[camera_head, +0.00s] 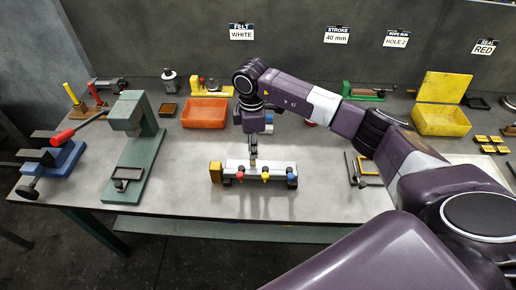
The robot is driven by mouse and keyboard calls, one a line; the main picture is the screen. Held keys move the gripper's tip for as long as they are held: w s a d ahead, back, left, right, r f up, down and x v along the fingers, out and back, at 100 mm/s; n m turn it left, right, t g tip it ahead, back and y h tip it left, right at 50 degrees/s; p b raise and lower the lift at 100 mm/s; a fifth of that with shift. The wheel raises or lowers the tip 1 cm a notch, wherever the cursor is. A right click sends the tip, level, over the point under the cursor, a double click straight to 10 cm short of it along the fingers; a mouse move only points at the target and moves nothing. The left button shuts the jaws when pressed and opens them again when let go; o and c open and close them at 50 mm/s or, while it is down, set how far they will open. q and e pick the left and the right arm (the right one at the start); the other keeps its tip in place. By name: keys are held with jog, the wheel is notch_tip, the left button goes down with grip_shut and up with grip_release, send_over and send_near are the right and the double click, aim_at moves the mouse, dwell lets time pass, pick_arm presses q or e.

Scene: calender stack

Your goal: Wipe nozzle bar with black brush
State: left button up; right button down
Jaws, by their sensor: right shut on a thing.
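The nozzle bar (238,166) is a pale horizontal bar near the table's front middle, with red, yellow and blue nozzles along its front and a yellow block at its left end. My right gripper (252,151) points down just above and behind the middle of the bar. It is shut on a small narrow thing, taken as the black brush; it is too small and too covered to make out its colour or bristles. I cannot tell whether it touches the bar. My left gripper is out of view.
A red-orange bin (204,113) stands behind on the left, a yellow bin (441,121) on the right. A green press (131,150) and a blue clamp (62,158) stand at the left. The table (186,208) is clear along the front beside the bar.

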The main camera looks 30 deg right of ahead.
jog(key=shift+w+a, duration=0.5)
jog(key=shift+a, duration=0.35)
jog(key=shift+s+d+p, duration=0.3)
jog(key=shift+s+d, duration=0.3)
jog(key=shift+d, duration=0.35)
jog(key=shift+s+d+p, duration=0.3)
jog(key=shift+s+d, duration=0.25)
jog(key=shift+d, duration=0.35)
jog(key=shift+s+d+p, duration=0.2)
jog(key=shift+s+d, duration=0.2)
jog(key=shift+d, duration=0.3)
jog(key=shift+s+d+p, duration=0.15)
jog(key=shift+s+d, duration=0.3)
jog(key=shift+d, duration=0.3)
jog(key=shift+s+d+p, duration=0.2)
jog(key=shift+s+d, duration=0.2)
jog(key=shift+d, duration=0.3)
jog(key=shift+w+a+r, duration=0.1)
jog(key=shift+r, duration=0.2)
jog(key=shift+r+p, duration=2.15)
jog(key=shift+r, duration=0.6)
